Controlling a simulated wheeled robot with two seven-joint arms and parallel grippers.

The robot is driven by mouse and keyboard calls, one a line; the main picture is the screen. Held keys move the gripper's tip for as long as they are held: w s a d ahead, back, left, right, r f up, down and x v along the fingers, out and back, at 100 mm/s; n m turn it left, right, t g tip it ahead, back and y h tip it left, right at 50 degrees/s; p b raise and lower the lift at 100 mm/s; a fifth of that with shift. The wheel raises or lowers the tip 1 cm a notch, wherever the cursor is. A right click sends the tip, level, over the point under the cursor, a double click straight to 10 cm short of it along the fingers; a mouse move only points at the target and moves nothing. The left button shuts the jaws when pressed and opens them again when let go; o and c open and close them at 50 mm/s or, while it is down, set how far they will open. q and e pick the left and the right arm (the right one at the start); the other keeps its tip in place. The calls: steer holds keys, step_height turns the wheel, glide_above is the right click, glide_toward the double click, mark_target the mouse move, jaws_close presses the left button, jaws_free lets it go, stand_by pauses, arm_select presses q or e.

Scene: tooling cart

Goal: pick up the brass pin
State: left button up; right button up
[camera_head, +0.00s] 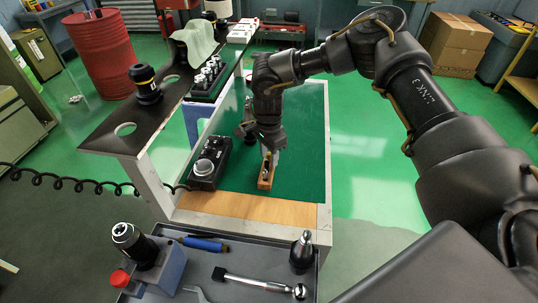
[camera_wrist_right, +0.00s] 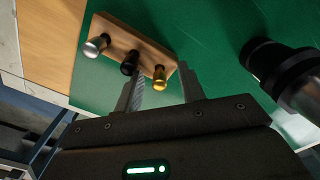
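The brass pin (camera_wrist_right: 160,77) stands at one end of a small wooden block (camera_wrist_right: 112,32), in a row with a black pin (camera_wrist_right: 130,62) and a silver pin (camera_wrist_right: 97,46). My right gripper (camera_wrist_right: 160,82) is open, and the brass pin shows in the gap between its two fingers; I cannot tell whether either finger touches it. In the head view the right gripper (camera_head: 270,151) points down at the far end of the block (camera_head: 265,182) on the green mat, and partly hides the pins. My left gripper is not in view.
A black box with a round lens-like part (camera_head: 207,166) stands left of the block. A dark cylinder with a metal end (camera_wrist_right: 285,75) is right of the gripper in the wrist view. A raised shelf (camera_head: 150,112) carries holders at left. The right side of the mat (camera_head: 305,140) is clear.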

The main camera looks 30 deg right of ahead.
mark_target(269, 154)
steer(key=shift+f, duration=0.15)
jaws_close()
stand_by(0.4)
steer(key=shift+r+b, duration=0.55)
steer(key=shift+s+r+b, duration=0.25)
steer(key=shift+r+b, duration=0.25)
steer(key=shift+r, duration=0.7)
steer(key=s+a+r+b, duration=0.1)
steer(key=s+r+b, duration=0.2)
steer(key=s+r, duration=0.6)
steer(key=s, duration=0.4)
steer(key=shift+s+a+r+b, duration=0.25)
steer(key=shift+a+b, duration=0.1)
steer(key=shift+a, duration=0.05)
